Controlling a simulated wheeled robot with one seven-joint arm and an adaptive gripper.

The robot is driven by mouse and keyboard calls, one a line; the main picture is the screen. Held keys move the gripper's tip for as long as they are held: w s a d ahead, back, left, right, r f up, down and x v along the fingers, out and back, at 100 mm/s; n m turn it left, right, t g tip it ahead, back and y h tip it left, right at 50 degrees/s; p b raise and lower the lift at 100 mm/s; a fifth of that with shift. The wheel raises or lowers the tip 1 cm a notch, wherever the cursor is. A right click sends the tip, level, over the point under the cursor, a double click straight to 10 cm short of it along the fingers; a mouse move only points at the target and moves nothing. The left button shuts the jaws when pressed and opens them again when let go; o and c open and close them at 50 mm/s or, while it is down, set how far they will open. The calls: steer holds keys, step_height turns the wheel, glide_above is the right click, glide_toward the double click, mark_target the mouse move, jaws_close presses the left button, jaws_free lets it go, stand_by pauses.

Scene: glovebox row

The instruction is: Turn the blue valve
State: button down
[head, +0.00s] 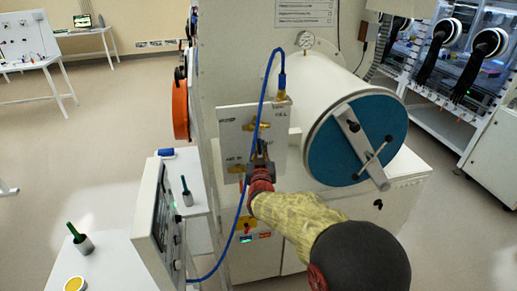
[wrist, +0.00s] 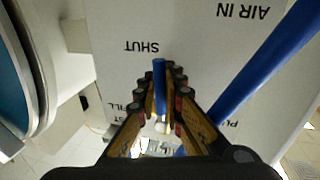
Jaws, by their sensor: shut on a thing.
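The blue valve's handle (wrist: 158,82) is a narrow upright bar in the middle of the wrist view, between the fingertips of my gripper (wrist: 160,95). My gripper is shut on this handle. The word SHUT is printed beside it on the white valve panel (wrist: 115,30); the lettering appears upside down there. In the head view my gripper (head: 261,160) is at the middle of the valve panel (head: 228,118), and it hides most of the handle. Brass fittings (head: 256,127) show just above the gripper.
A blue hose (head: 262,88) runs down past the panel, close to my gripper; it also crosses the right of the wrist view (wrist: 265,65). A cylindrical chamber with a round blue door (head: 335,145) stands at right. A monitor (head: 160,220) stands at left.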

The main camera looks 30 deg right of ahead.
steer(key=n+b, duration=0.1)
steer(key=d+n+b, duration=0.2)
steer(key=n, duration=0.1)
steer(key=shift+s+t, duration=0.3)
steer(key=shift+t, duration=0.1)
steer(key=shift+s+d+r+n+t+y+b, duration=0.15)
steer(key=shift+d+r+n+t+y+b, duration=0.3)
steer(key=shift+n+b, duration=1.05)
steer(key=shift+s+d+r+n+t+b, duration=0.15)
steer(key=shift+d+r+n+b, duration=0.5)
steer(key=shift+n+b, duration=0.8)
steer(key=shift+s+d+r+n+t+y+b, duration=0.15)
steer(key=shift+d+r+n+t+y+b, duration=0.45)
steer(key=shift+n, duration=1.35)
steer(key=shift+a+r+g+h+b, duration=0.2)
steer(key=shift+g+h+b, duration=0.1)
steer(key=shift+h+b, duration=0.1)
steer(key=c, duration=1.9)
jaws_free()
